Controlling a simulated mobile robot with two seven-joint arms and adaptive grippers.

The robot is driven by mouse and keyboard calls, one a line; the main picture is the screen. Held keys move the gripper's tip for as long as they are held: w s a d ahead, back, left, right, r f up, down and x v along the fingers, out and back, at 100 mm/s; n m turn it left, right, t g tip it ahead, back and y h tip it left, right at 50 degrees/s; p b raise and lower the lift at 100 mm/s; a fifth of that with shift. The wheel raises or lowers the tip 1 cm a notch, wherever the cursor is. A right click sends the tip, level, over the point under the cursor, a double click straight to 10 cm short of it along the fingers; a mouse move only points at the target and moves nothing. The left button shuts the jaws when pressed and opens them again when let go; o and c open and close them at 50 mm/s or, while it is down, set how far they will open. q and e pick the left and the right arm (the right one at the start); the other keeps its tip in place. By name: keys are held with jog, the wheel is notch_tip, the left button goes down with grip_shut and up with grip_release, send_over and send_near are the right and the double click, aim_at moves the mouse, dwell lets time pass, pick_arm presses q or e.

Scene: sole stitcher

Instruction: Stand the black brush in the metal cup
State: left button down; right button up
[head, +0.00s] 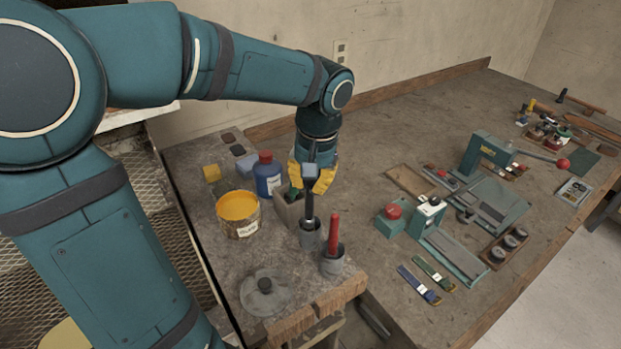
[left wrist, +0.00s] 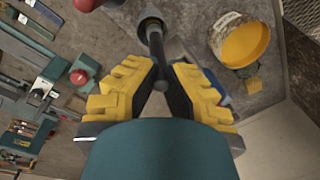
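The black brush (head: 308,206) stands roughly upright with its lower end inside the metal cup (head: 310,236) on the side bench. In the left wrist view the black handle (left wrist: 157,50) runs into the cup's round mouth (left wrist: 149,22). My left gripper (head: 312,178) is above the cup, around the handle's upper end. In the left wrist view its yellow fingers (left wrist: 160,82) are spread, one on each side of the handle, with dark inner pads showing and small gaps. The brush's lower end is hidden in the cup. My right gripper is not in view.
A second cup (head: 332,261) holding a red-handled tool (head: 333,232) stands close to the right. An orange-filled can (head: 239,222), a blue bottle (head: 267,178) and a grey box (head: 288,213) crowd the left. A glass lid (head: 265,290) lies in front. Tools cover the larger bench.

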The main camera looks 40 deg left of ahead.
pick_arm(q)
jog(key=shift+f, duration=0.3)
jog(key=c, duration=1.1)
grip_release()
jog(key=shift+o, duration=0.2)
notch_tip(320, 180, up, 12)
jog(key=d, duration=0.1)
jog(key=shift+w, duration=0.25)
jog(key=shift+d, duration=0.1)
